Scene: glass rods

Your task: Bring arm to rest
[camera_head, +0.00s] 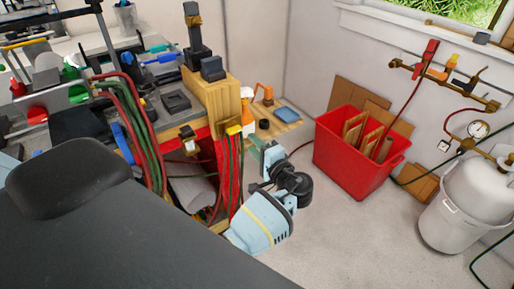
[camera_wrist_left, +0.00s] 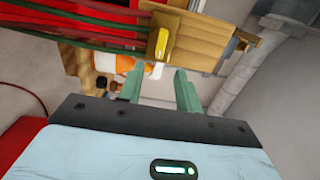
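My left gripper (camera_head: 264,156) is low beside the front of the workbench (camera_head: 214,98), with its pale blue and black wrist behind it. In the left wrist view, its two green fingers (camera_wrist_left: 158,92) stand apart with a clear gap. I see nothing held between them. An orange and white bottle (camera_wrist_left: 126,65) shows beyond the fingers and is partly hidden. My right gripper is in neither view. I cannot make out any glass rods.
Red and green hoses (camera_head: 147,140) hang at the bench front. A red bin (camera_head: 350,165) with cardboard stands to the right on the floor. A grey-white tank (camera_head: 465,200) stands at far right under gauges. Floor (camera_head: 345,240) between the arm and tank is clear.

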